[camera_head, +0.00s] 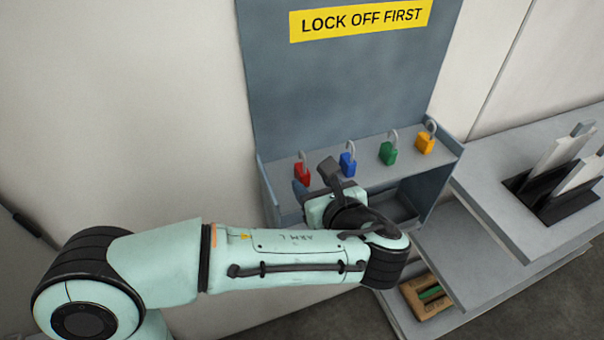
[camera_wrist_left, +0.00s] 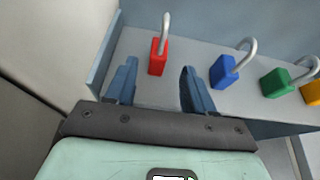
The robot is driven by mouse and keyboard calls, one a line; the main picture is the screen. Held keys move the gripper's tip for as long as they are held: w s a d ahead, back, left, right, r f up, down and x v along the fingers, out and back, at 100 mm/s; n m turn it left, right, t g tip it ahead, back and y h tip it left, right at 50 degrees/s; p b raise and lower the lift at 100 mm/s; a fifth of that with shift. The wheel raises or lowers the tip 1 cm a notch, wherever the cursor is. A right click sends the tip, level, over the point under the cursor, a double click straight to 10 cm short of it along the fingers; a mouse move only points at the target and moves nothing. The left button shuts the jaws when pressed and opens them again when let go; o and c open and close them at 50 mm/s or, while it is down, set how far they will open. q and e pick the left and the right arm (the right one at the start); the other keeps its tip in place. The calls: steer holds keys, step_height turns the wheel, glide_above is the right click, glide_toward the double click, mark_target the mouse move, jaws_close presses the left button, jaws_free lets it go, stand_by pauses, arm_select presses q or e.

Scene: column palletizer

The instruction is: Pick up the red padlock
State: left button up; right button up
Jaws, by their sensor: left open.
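The red padlock (camera_head: 302,174) stands upright on the grey shelf (camera_head: 270,165), at the left end of a row of padlocks. In the left wrist view the red padlock (camera_wrist_left: 158,57) stands beyond and between the two fingertips, with its silver shackle up. My left gripper (camera_wrist_left: 155,78) is open and empty, with a finger to either side of the padlock's line and no visible contact. In the head view my left gripper (camera_head: 315,180) is at the shelf's front, partly hidden by its own wrist. My right gripper is not in view.
Blue (camera_head: 348,164), green (camera_head: 388,153) and yellow (camera_head: 425,143) padlocks stand to the right on the same shelf. A back panel with a yellow "LOCK OFF FIRST" sign (camera_head: 360,20) rises behind. A low side wall (camera_wrist_left: 103,55) bounds the shelf's left end.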

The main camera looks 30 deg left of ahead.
mark_target(306, 178)
arm_select(q)
steer(key=x, duration=0.6)
steer(key=shift+s, duration=0.15)
jaws_close()
